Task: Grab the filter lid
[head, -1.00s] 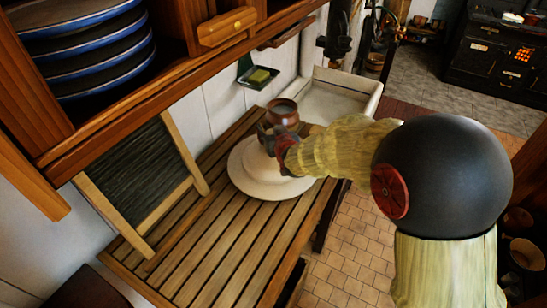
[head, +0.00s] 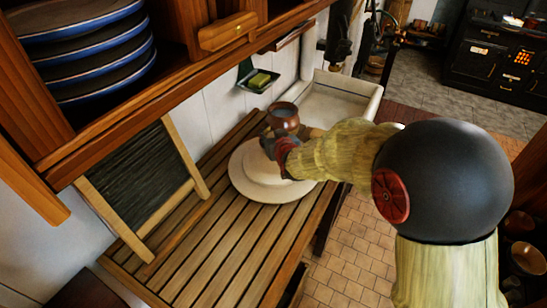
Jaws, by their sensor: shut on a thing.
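The filter lid (head: 262,183) is a pale, wide, round disc with a raised middle. It rests on, or just above, the slatted wooden counter, near the counter's right edge. My gripper (head: 270,143) is at the lid's upper side, shut on its top part. The fingers are small and dark here, and my wrist partly hides them and the lid's right side. I cannot tell whether the lid touches the slats.
A brown pot (head: 284,117) stands just behind the lid. A white sink (head: 338,100) lies beyond it. A washboard (head: 135,190) leans at the left. A soap dish (head: 259,82) hangs on the wall. A cabinet (head: 110,135) overhangs the counter. The front slats are clear.

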